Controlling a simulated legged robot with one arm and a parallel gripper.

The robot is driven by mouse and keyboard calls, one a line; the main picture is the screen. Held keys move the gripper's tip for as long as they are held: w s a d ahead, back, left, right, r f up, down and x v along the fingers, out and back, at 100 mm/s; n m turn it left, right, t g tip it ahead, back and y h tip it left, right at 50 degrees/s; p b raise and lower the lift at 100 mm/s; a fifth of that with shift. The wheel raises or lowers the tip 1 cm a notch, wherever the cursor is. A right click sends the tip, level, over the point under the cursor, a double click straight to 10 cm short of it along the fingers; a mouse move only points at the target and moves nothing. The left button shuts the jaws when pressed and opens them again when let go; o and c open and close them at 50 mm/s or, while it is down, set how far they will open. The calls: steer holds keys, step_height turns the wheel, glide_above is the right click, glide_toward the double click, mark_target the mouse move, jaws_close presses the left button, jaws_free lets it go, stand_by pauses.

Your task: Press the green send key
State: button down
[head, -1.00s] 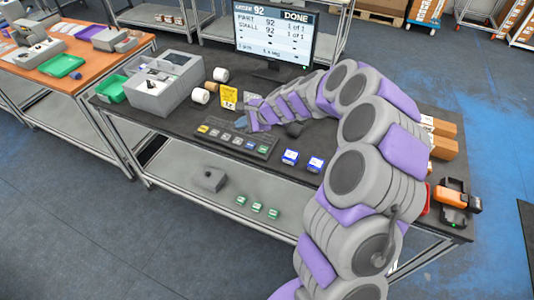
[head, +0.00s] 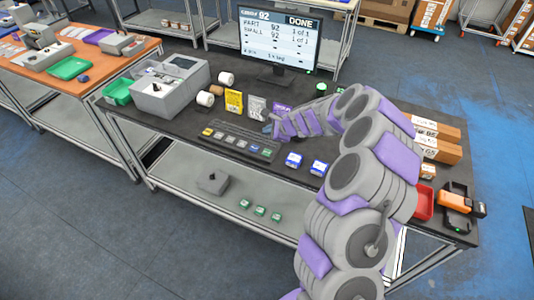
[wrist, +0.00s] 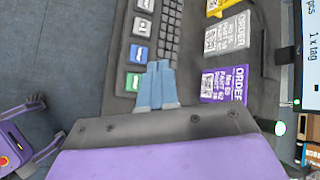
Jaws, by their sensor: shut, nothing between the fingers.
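The green key (head: 266,153) is at the right end of the dark keyboard (head: 222,143) on the black bench. My gripper (head: 268,128) is shut and empty, by the back edge of the keyboard's right end. In the wrist view its blue fingers (wrist: 159,66) lie together over the keyboard, beside the green key and not covering it. I cannot tell their height above the keys.
Yellow (head: 234,102), grey (head: 256,108) and purple (head: 281,109) order cards stand behind the keyboard. A monitor (head: 278,43) reading DONE stands behind them. Two blue-and-white boxes (head: 294,159) (head: 318,168) sit right of the keyboard. A grey machine (head: 170,87) stands at the left.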

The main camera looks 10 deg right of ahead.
steer(key=b, duration=0.6)
glide_above(268, 154)
step_height(268, 154, down, 6)
steer(key=shift+f, duration=1.15)
steer(key=shift+f, duration=0.1)
stand_by(0.6)
steer(key=shift+f+b, duration=0.25)
steer(key=shift+b, duration=0.1)
steer(key=shift+f, duration=0.4)
stand_by(0.9)
steer(key=shift+r, duration=0.1)
steer(key=shift+r+p, duration=0.6)
steer(key=shift+r, duration=0.15)
steer(key=shift+r+p, duration=2.15)
steer(key=shift+r, duration=0.3)
